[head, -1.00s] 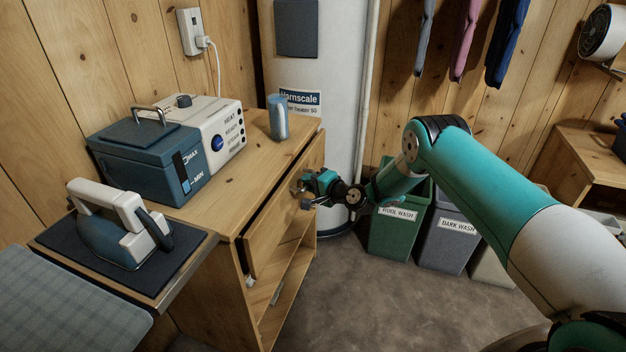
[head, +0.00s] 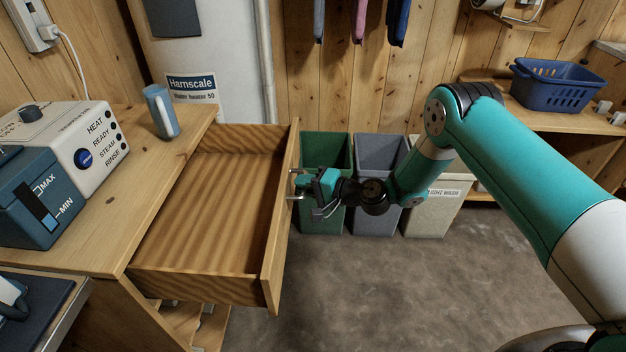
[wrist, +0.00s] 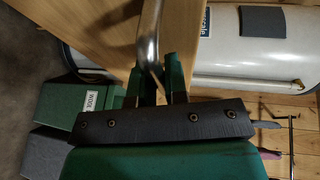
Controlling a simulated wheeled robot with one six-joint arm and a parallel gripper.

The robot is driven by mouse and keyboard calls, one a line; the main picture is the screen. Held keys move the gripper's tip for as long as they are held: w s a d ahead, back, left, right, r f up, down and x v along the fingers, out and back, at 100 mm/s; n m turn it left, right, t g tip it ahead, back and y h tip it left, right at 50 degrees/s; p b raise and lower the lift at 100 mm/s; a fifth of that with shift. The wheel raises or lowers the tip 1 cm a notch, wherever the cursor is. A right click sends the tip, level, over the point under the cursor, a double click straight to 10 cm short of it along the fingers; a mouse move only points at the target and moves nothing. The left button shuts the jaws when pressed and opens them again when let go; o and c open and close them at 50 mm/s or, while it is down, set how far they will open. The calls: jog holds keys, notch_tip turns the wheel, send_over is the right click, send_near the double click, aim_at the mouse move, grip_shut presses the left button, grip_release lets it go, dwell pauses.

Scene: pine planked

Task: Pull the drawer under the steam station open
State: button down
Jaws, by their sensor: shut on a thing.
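The wooden drawer (head: 205,205) stands far out of the cabinet under the steam station (head: 90,130), and its inside looks empty. Its front panel (head: 281,225) faces right, toward my arm. My gripper (head: 300,185) is at the outer face of that panel, shut on the metal bar handle. In the wrist view the handle (wrist: 149,45) runs down between the fingers of my gripper (wrist: 160,85). In the head view the gripper hides most of the handle.
Green (head: 325,155), grey (head: 378,160) and pale bins stand behind my gripper. A blue basket (head: 558,86) sits on a shelf at right. The floor in front of the drawer is clear.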

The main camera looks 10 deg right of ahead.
jog(key=shift+s+d, duration=0.1)
jog(key=shift+d, duration=0.15)
jog(key=c, duration=1.2)
grip_release()
jog(key=shift+o, duration=0.2)
jog(key=v, duration=1.7)
jog(key=shift+d, duration=0.25)
jog(key=shift+r, duration=0.1)
